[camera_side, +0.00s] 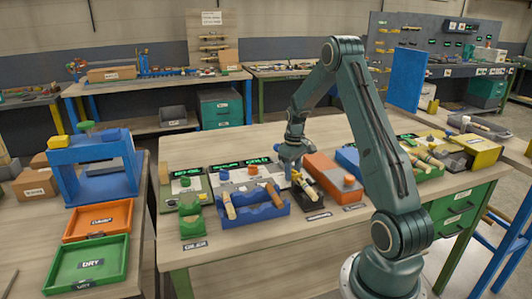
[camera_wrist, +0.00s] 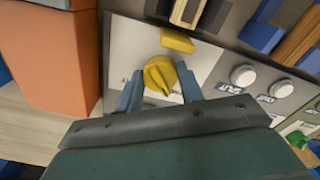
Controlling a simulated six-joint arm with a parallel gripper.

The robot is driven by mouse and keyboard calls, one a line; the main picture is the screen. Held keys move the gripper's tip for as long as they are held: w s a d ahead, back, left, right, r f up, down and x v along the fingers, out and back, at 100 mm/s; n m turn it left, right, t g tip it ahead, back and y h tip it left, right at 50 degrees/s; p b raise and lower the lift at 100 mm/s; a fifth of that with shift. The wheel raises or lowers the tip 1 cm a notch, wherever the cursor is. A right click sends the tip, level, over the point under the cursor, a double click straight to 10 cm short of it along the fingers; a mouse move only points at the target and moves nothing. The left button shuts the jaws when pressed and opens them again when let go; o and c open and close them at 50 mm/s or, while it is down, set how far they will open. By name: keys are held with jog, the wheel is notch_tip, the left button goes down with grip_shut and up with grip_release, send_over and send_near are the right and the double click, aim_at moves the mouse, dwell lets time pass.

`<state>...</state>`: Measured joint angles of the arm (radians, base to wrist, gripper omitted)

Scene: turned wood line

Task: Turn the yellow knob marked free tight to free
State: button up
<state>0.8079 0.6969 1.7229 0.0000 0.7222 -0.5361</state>
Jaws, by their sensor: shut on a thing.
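The yellow knob (camera_wrist: 159,74) sits on a pale panel (camera_wrist: 130,45) in the wrist view. It is round with a raised grip bar, and the bar's narrow end points down and slightly right. My gripper (camera_wrist: 160,88) has its two blue-grey fingers on the left and right of the knob, shut on it. Markings beside the knob are too small and partly covered to read. In the side view my gripper (camera_side: 291,152) is down at the back of the bench, and the knob is hidden there.
A yellow block (camera_wrist: 177,40) is just above the knob. White buttons (camera_wrist: 243,76) with labels and a green button (camera_wrist: 296,138) are to the right. An orange box (camera_wrist: 60,50) stands close on the left. A blue holder (camera_side: 255,211) with wooden handles stands nearby.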

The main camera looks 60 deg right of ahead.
jog(key=shift+r+n, duration=0.1)
jog(key=shift+n, duration=0.3)
jog(key=o, duration=1)
jog(key=shift+r, duration=0.1)
notch_tip(320, 180, up, 14)
jog(key=shift+f, duration=0.2)
dwell(0.4)
